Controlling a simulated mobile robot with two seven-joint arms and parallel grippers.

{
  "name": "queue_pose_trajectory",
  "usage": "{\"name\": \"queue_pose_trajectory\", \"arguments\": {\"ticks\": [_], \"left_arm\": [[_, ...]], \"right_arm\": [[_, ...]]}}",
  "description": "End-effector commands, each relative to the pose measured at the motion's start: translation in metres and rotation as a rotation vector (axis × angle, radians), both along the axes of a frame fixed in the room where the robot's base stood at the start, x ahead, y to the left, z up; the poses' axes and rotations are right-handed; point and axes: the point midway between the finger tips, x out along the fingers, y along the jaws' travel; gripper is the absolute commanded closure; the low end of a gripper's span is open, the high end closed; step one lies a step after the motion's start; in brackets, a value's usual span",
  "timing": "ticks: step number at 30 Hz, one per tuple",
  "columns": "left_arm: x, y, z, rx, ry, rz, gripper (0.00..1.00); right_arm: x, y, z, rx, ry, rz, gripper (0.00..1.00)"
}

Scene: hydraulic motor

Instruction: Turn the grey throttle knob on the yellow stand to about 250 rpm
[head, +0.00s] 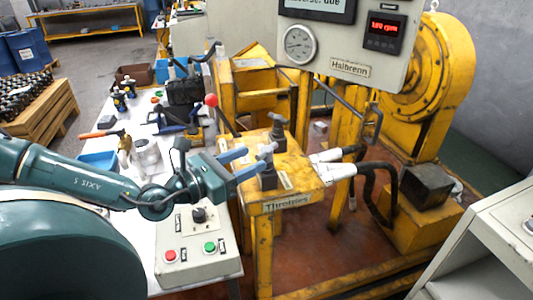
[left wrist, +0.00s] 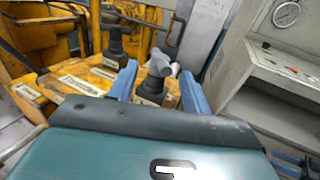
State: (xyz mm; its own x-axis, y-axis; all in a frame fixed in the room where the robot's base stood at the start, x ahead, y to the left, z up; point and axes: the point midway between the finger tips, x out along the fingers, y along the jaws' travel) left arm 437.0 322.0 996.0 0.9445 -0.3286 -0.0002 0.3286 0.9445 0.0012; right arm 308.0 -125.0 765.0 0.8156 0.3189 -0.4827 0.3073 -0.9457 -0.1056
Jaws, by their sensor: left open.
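The yellow stand (head: 300,178), labelled "Throttles", carries two upright valves with T-shaped handles. The nearer grey throttle knob (head: 267,149) sits on a dark body; it also shows in the left wrist view (left wrist: 160,62). The farther, darker knob (head: 277,119) stands behind it. My left gripper (head: 256,160) reaches in from the left, with blue fingers open on either side of the nearer knob. In the left wrist view there are gaps between knob and fingers. The red rpm display (head: 384,27) seems to read 180, but its digits are small. My right gripper is out of view.
A control box (head: 198,245) with red and green buttons stands below my left arm. White fittings with black hoses (head: 335,168) lie right of the valves. A round gauge (head: 299,44) hangs above. A grey cabinet (head: 490,235) stands at the right.

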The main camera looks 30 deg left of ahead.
Motion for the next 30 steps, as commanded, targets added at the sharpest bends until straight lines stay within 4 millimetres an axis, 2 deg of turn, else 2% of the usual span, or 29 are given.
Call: {"name": "queue_pose_trajectory", "arguments": {"ticks": [6, 12, 18, 26, 30], "left_arm": [[0.028, -0.009, 0.002, -0.008, -0.006, 0.004, 0.52], [0.046, -0.014, 0.003, -0.004, -0.003, 0.006, 0.52], [0.053, -0.018, 0.001, -0.001, 0.0, 0.001, 0.52], [0.054, -0.019, 0.0, -0.001, 0.001, 0.0, 0.52], [0.054, -0.018, 0.0, -0.001, 0.001, 0.0, 0.61]], "right_arm": [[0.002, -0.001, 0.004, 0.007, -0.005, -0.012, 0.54], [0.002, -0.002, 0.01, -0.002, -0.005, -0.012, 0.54], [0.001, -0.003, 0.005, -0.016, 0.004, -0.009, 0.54], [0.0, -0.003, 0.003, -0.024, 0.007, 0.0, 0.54], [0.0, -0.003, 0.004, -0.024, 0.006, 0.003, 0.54]]}}
